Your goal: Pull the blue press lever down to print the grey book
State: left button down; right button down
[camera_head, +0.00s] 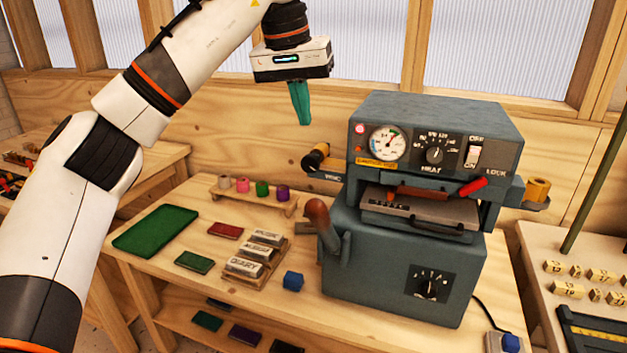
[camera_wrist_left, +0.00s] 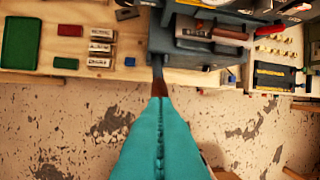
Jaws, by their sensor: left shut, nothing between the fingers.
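The blue-grey press (camera_head: 400,275) stands on the wooden bench. Its lever (camera_head: 343,243) is at the press's left side and rises to a reddish-brown knob (camera_head: 317,208). My left gripper (camera_head: 303,122) has teal fingers pointing down, shut and empty, well above the knob in the head view. In the left wrist view the fingertips (camera_wrist_left: 160,99) line up with the lever's knob (camera_wrist_left: 158,89); the depth gap is hard to judge. A grey slab (camera_head: 420,217), perhaps the grey book, lies in the press mouth under a brown piece. My right gripper is not in view.
Left of the press lie a green tray (camera_head: 157,230), a red book (camera_head: 225,230), a green book (camera_head: 194,262), type blocks (camera_head: 245,266) and a blue block (camera_head: 292,281). A rack of coloured rolls (camera_head: 250,197) stands behind. A red lock handle (camera_head: 473,186) sticks out in front.

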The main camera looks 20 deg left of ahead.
pick_arm(q)
jog(key=x, duration=0.4)
jog(key=s+p+x, duration=0.1)
jog(key=x, duration=0.3)
jog(key=s+x, duration=0.1)
jog(key=x, duration=0.3)
jog(key=shift+d+f+p, duration=0.15)
jog(key=shift+f+p, duration=0.1)
jog(key=shift+p, duration=0.15)
jog(key=shift+s+d+f, duration=0.1)
jog(key=shift+s+f, duration=0.25)
jog(key=shift+f, duration=0.15)
